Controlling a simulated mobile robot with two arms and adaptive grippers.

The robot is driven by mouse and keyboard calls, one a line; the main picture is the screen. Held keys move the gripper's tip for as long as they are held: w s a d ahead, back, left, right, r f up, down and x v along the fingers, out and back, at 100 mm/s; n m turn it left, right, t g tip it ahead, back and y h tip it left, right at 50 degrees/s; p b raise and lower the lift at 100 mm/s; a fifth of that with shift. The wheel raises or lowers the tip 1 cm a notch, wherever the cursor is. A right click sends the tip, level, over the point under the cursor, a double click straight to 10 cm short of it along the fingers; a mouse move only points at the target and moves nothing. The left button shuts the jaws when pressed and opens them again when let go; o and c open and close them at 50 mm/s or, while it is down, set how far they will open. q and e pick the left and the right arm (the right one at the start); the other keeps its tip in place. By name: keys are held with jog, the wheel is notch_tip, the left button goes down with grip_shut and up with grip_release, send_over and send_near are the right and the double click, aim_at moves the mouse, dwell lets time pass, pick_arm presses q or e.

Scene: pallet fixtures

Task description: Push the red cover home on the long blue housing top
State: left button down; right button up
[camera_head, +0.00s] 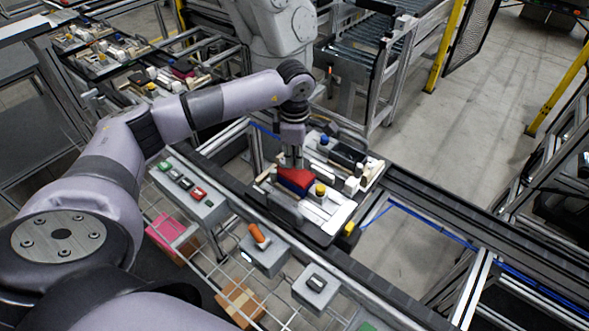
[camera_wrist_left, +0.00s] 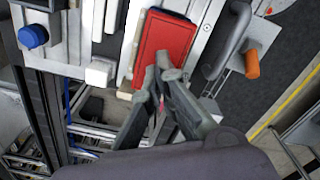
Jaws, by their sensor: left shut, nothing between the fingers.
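The red cover (camera_head: 296,176) lies on the long blue housing (camera_head: 290,188) on the pallet fixture; in the head view it looks slightly tilted. The red cover also fills the upper middle of the left wrist view (camera_wrist_left: 163,45), with a thin dark blue edge showing around it. My left gripper (camera_head: 293,166) points down at the cover. Its fingertips (camera_wrist_left: 163,68) are shut, empty, and overlap the near end of the cover in the wrist view. I cannot tell whether they touch it. My right gripper is not in view.
The white pallet (camera_head: 338,216) also carries a yellow knob (camera_head: 320,189), white blocks and a dark long part (camera_head: 347,154). In front stand grey boxes, one with an orange handle (camera_head: 257,234), and a button box (camera_head: 186,186). A conveyor rail runs to the right.

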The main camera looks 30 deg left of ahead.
aim_at(294, 172)
pick_arm(q)
jog(key=shift+r+p, duration=1.15)
jog(key=shift+r, duration=1.35)
jog(key=shift+s+f, duration=0.1)
jog(key=shift+f, duration=0.05)
